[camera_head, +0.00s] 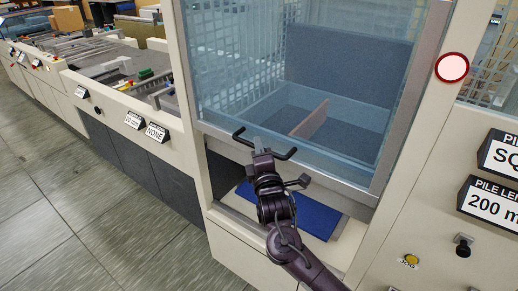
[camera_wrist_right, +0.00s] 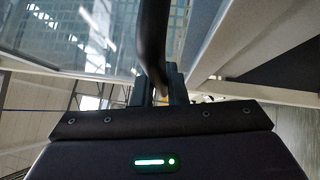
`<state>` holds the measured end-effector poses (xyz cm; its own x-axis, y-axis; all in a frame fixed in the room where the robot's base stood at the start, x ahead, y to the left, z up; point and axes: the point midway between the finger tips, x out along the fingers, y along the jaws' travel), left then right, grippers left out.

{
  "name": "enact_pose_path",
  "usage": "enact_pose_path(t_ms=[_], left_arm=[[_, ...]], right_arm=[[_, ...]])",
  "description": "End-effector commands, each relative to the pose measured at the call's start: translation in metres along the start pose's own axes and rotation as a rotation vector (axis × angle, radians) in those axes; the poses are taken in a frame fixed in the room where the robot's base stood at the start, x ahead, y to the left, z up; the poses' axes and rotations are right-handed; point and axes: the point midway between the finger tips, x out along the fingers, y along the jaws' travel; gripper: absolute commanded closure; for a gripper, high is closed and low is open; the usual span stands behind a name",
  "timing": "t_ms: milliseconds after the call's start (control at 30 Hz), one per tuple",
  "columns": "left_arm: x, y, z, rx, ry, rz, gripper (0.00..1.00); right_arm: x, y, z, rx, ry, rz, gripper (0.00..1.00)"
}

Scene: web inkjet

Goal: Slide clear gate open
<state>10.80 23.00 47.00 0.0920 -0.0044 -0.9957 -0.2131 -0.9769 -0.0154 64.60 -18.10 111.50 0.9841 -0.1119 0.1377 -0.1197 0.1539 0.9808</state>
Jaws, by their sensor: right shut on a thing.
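The clear gate (camera_head: 240,70) is a bluish see-through panel in a grey metal frame on the cream machine. A black bar handle (camera_head: 285,154) sits at its lower edge. My right gripper (camera_head: 263,155) is at the middle of this handle and shut on it. In the right wrist view the dark handle (camera_wrist_right: 153,45) runs down between the fingers (camera_wrist_right: 160,88). Below the gate's bottom rail there is an opening with a blue surface (camera_head: 315,212) inside. My left gripper is not in view.
Label plates (camera_head: 495,205), a black knob (camera_head: 463,245) and a yellow JOG button (camera_head: 411,259) are on the right panel. A long machine line (camera_head: 110,75) runs back left. The floor (camera_head: 90,210) at left is clear.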

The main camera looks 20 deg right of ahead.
Motion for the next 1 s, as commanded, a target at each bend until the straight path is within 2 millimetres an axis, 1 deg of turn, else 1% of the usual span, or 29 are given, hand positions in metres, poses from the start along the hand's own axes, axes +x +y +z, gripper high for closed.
enact_pose_path(t_ms=[33,333,367,500,533,833,933,1000], left_arm=[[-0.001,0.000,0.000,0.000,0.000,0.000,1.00],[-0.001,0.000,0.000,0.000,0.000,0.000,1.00],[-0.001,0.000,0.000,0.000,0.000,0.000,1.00],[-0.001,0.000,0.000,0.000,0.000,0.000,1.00],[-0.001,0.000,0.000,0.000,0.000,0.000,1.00],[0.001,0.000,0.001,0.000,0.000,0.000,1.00],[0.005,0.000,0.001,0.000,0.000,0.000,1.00],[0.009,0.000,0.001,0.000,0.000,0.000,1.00]], right_arm=[[0.001,0.003,0.001,0.002,-0.003,0.004,1.00],[0.001,0.003,0.001,0.001,-0.003,0.004,1.00],[0.001,0.003,0.001,0.001,-0.002,0.004,0.86],[0.001,0.002,0.001,0.001,-0.002,0.003,0.68],[0.001,0.002,0.001,0.001,-0.002,0.003,0.66],[-0.002,0.000,0.000,0.000,0.000,0.001,0.66],[-0.012,-0.001,0.000,0.001,0.001,0.001,0.66],[-0.024,-0.002,0.000,0.001,0.001,0.001,0.66]])
